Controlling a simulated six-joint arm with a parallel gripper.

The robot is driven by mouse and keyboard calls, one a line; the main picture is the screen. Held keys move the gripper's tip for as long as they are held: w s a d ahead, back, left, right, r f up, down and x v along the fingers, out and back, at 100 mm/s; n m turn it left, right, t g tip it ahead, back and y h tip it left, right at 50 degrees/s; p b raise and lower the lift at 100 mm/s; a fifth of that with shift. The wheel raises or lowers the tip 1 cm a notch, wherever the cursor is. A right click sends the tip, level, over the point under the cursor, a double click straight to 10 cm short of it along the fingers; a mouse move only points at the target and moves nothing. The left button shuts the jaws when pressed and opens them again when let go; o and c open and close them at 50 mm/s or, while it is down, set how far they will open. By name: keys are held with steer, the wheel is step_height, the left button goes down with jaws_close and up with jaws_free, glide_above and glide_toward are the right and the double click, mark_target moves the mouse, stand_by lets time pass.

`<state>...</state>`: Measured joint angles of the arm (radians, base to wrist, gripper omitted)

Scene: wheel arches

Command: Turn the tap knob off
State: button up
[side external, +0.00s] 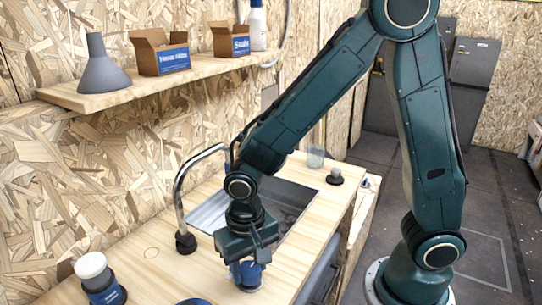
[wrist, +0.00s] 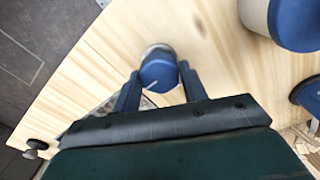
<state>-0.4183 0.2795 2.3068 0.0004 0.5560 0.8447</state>
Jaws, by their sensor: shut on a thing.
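The tap knob (wrist: 158,72) is a blue round cap with a white line on its top and a pale metal collar behind it, standing on the wooden counter. In the side view the knob (side external: 251,277) is partly hidden by my gripper. My gripper (side external: 247,266) points down at it from above. In the wrist view my gripper's (wrist: 160,84) two dark fingers lie on either side of the knob, shut on it. The curved metal tap spout (side external: 180,195) with a black base stands behind and left of my gripper.
The sink (side external: 212,212) lies behind my gripper. A blue-labelled jar (side external: 101,280) stands at the left front, and a blue object (side external: 194,301) is cut off at the bottom edge. A glass (side external: 315,156) and black knob (side external: 334,177) stand further back. A shelf (side external: 92,99) holds a funnel, boxes and bottle.

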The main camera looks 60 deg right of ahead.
steer(key=shift+n, duration=0.3)
steer(key=n, duration=0.3)
steer(key=shift+n, duration=0.3)
steer(key=n, duration=0.4)
steer(key=shift+a+n, duration=0.1)
steer(key=shift+n, duration=0.2)
steer(key=n, duration=0.8)
steer(key=shift+n, duration=0.4)
steer(key=o, duration=1)
steer(key=shift+c, duration=0.2)
steer(key=shift+r, duration=0.2)
